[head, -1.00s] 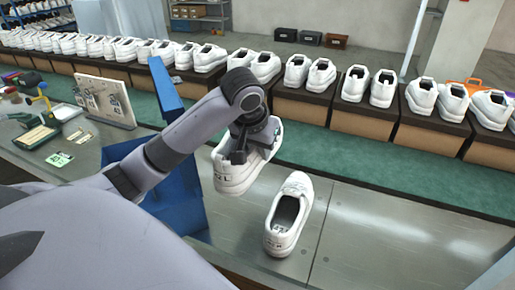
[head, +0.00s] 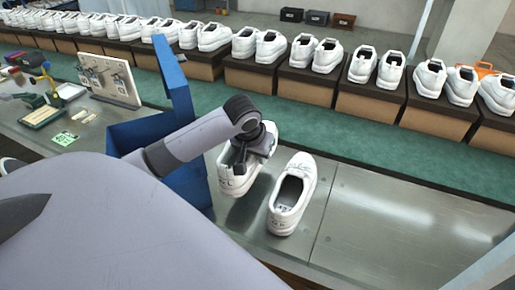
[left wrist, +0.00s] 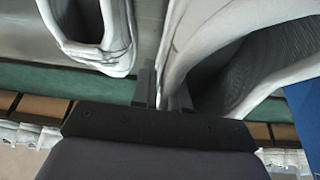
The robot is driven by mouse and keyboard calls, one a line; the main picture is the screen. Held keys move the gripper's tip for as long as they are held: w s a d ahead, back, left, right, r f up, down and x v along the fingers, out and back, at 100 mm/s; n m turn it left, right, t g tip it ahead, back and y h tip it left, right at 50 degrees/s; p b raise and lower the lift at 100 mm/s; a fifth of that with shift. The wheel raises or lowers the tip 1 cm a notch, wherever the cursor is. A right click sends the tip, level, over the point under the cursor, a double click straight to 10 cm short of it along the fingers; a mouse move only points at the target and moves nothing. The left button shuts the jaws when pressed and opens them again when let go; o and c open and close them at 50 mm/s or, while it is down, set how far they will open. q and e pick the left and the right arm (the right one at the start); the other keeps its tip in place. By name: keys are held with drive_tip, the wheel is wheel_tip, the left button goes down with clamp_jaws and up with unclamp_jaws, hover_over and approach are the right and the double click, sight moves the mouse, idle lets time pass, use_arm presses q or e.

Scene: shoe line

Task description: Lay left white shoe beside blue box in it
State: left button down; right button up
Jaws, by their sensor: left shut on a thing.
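My left gripper (head: 252,150) is shut on the rim of a white shoe (head: 234,182), which has an L-like mark on its heel. The shoe hangs tilted above the metal table, just right of the blue box (head: 162,140). In the left wrist view the fingers (left wrist: 163,92) pinch the wall of the held shoe (left wrist: 225,40). A second white shoe (head: 305,178) rests on the table right of the held one; it also shows in the left wrist view (left wrist: 125,35). The box's lid stands up; its inside is largely hidden by my arm. My right gripper is not in view.
A green belt (head: 330,137) runs behind the table, with white shoe pairs on brown boxes (head: 370,107) beyond it. The table right of the second shoe (head: 400,225) is clear.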

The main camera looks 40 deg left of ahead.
sight(254, 167)
use_arm(q)
wheel_tip(254, 167, down, 8)
drive_tip(key=shift+f, duration=0.15)
idle(0.3)
drive_tip(key=shift+f, duration=0.15)
drive_tip(key=c, duration=1.1)
unclamp_jaws()
drive_tip(key=shift+v, duration=3.55)
